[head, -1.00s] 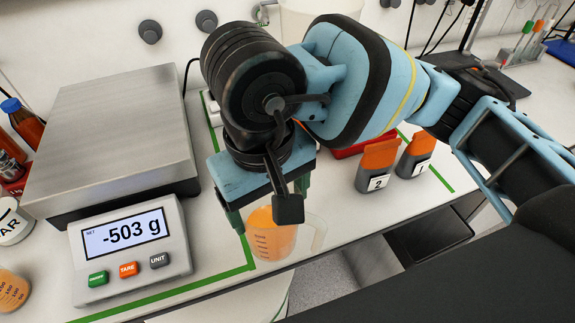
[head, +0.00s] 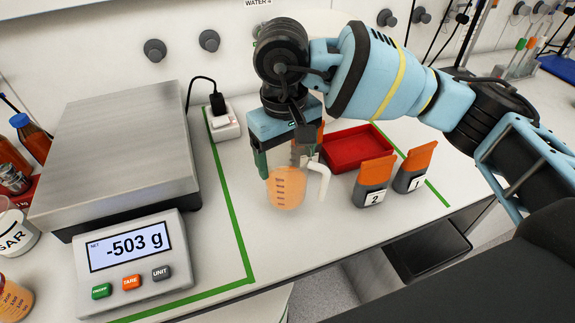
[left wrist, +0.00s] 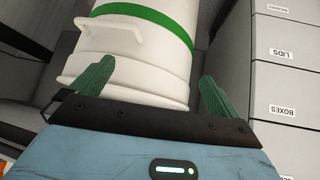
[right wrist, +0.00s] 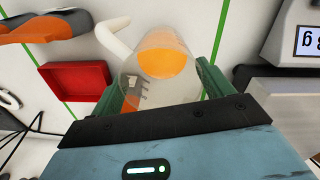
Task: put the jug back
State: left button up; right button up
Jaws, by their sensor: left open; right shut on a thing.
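The jug (head: 287,190) is a clear measuring jug with orange juice, dark marks and a white handle on its right side. My right gripper (head: 283,168) is shut on it from above. The jug is upright or nearly so, over the green-lined area of the bench; I cannot tell whether it touches the surface. In the right wrist view the jug (right wrist: 160,75) sits between the green fingers (right wrist: 160,85). My left gripper (left wrist: 155,85) is open and empty in the left wrist view, facing a white container with a green band (left wrist: 150,45); it is not in the head view.
A scale (head: 120,160) reading -503 g stands left, with bottles and a sugar jar (head: 14,232) beyond it. A red tray (head: 358,148) and orange-topped holders 2 (head: 374,182) and 1 (head: 415,167) stand right. A white socket box (head: 222,122) is behind. Bench between scale and jug is clear.

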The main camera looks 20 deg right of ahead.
notch_tip(320, 180, down, 3)
jog(key=shift+d+f+p, duration=0.1)
jog(key=shift+p, duration=0.25)
jog(key=shift+f, duration=0.35)
jog(key=o, duration=1.7)
pick_arm(q)
jog(key=shift+w+r, duration=0.2)
jog(key=shift+r, duration=0.15)
pick_arm(e)
jog(key=shift+r, duration=0.15)
jog(key=shift+r, duration=0.25)
jog(key=r, duration=1)
jog(key=shift+a+r+b, duration=0.25)
jog(key=shift+r+b, duration=0.1)
jog(key=shift+b, duration=0.05)
pick_arm(q)
jog(key=shift+s+f, duration=0.25)
jog(key=shift+f, duration=0.1)
pick_arm(e)
jog(key=shift+r, duration=0.5)
